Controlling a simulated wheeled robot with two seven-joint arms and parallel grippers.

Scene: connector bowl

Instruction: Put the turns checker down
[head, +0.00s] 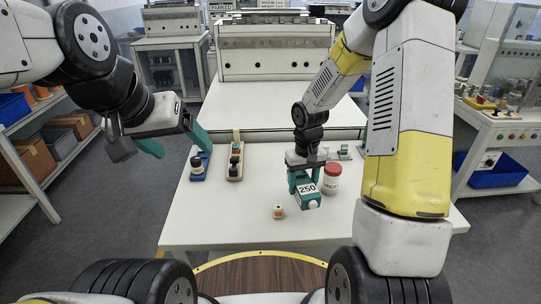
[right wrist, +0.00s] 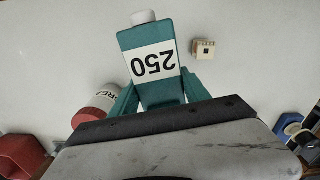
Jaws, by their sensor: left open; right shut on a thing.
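The turns checker, as I take it, is a teal block with a white label reading 250 and a white knob at one end (head: 308,190); it also shows in the right wrist view (right wrist: 147,62). My right gripper (head: 303,180) is shut on it, with a teal finger on each side (right wrist: 160,95). It is over the front middle of the white table (head: 230,228), and I cannot tell whether it touches the top. My left gripper (head: 174,141) is open and empty, off the table's left edge.
A red-lidded white jar (head: 332,181) stands close right of the checker. A small beige block (head: 278,212) lies to its left. A blue-based piece (head: 199,167) and a beige stand (head: 235,169) are further left. The table's front left is clear.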

